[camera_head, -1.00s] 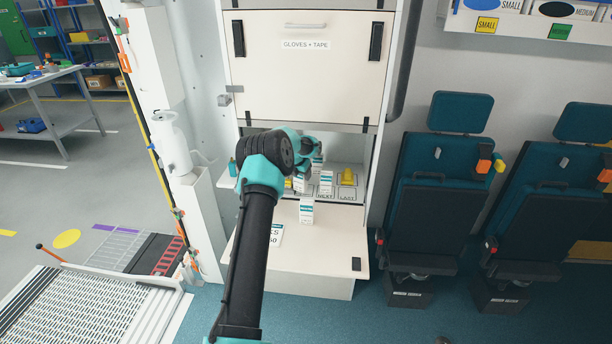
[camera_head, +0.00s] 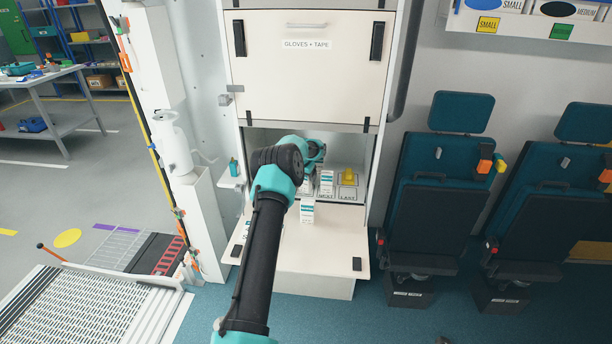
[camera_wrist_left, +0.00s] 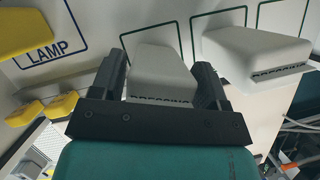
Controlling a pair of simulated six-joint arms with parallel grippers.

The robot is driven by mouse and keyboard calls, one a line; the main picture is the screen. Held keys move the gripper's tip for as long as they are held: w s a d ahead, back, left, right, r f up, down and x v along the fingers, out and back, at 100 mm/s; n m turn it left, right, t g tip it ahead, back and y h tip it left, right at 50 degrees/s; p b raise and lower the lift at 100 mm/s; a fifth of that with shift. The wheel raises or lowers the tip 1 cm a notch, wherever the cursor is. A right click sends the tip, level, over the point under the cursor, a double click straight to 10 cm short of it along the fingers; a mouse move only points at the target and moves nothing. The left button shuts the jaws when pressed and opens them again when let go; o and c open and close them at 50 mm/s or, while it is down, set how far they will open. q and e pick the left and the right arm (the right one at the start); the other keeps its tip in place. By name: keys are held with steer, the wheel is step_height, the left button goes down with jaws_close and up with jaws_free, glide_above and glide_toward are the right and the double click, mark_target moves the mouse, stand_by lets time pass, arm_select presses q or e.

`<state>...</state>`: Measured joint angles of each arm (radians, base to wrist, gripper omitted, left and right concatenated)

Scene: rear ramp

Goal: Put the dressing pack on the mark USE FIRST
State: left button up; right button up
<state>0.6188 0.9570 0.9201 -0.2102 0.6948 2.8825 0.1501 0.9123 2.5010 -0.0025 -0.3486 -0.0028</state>
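My left gripper (camera_head: 314,158) reaches into the open compartment, over the left part of the shelf. In the left wrist view, its two black fingers (camera_wrist_left: 162,78) lie close against both sides of a white dressing pack (camera_wrist_left: 160,65). The pack is over a green-outlined mark (camera_wrist_left: 150,36); I cannot tell whether it touches the shelf. The wording of that mark is hidden. A second white pack (camera_wrist_left: 252,48) lies to its right, and a pack also stands at the NEXT mark (camera_head: 326,182) in the head view. My right gripper is not in view.
Another white pack (camera_head: 307,212) stands on the lowered flap (camera_head: 335,240) in front. A yellow object (camera_head: 348,176) stands by the LAST mark. A yellow lamp (camera_wrist_left: 22,36) lies at the LAMP mark (camera_wrist_left: 50,45). The cabinet walls and upper door (camera_head: 310,70) bound the opening.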

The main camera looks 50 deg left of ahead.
arm_select(q)
steer(key=shift+o, duration=1.1)
steer(key=shift+v, duration=0.85)
steer(key=shift+s+d+f, duration=0.1)
steer(key=shift+s+d, duration=0.5)
steer(key=shift+s, duration=1.3)
steer(key=shift+s+d+r, duration=0.1)
steer(key=shift+s+d, duration=0.45)
steer(key=shift+s, duration=1.35)
steer(key=shift+s+d+f, duration=0.1)
steer(key=shift+s+d, duration=0.5)
steer(key=shift+s, duration=1.3)
